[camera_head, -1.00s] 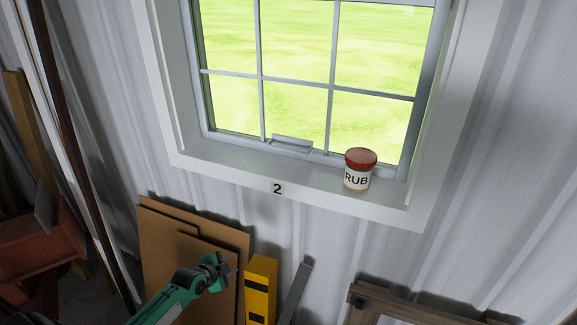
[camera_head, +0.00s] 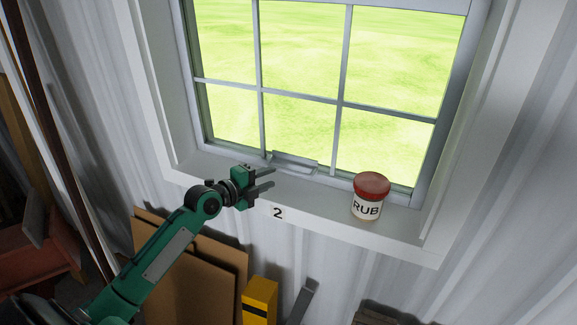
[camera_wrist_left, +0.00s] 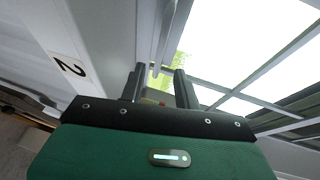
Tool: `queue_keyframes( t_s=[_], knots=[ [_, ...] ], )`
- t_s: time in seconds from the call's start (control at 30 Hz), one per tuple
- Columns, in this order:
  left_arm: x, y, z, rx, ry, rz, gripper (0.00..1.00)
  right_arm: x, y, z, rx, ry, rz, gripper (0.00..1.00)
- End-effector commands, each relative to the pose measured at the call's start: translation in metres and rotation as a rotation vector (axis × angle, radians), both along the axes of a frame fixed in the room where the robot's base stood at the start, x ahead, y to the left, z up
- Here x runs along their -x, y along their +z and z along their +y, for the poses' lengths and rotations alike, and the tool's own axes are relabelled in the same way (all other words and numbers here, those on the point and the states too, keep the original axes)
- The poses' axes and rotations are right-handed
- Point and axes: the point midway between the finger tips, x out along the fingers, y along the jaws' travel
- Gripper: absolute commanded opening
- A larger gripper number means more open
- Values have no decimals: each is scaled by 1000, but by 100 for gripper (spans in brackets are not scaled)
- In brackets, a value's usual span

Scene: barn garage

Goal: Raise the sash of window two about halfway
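Window two has a white sash (camera_head: 341,100) with several panes, and its bottom rail is down at the sill. A small grey lift handle (camera_head: 296,164) sits on the bottom rail. The label "2" (camera_head: 278,213) is on the sill front; it also shows in the left wrist view (camera_wrist_left: 68,65). My left gripper (camera_head: 272,178) is open and empty over the sill, its fingers pointing right, just in front of and left of the handle. In the left wrist view the open fingers (camera_wrist_left: 160,72) point toward the window. My right gripper is not in view.
A white jar with a red lid, marked "RUB" (camera_head: 369,197), stands on the sill (camera_head: 320,205) right of the handle. Below are brown boards (camera_head: 190,270) and a yellow level (camera_head: 260,295) against the corrugated wall. The sill between handle and jar is clear.

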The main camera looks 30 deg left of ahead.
Motion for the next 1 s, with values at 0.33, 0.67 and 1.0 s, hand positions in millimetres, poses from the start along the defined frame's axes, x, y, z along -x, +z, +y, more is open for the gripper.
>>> queue_keyframes(
  t_s=[0.33,0.67,1.0],
  knots=[
    [-57,-7,-21,6,0,1,32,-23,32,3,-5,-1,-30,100],
    [-78,-15,-28,2,0,1,32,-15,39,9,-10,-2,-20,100],
    [-79,-16,-28,1,0,0,19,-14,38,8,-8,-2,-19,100]
  ],
)
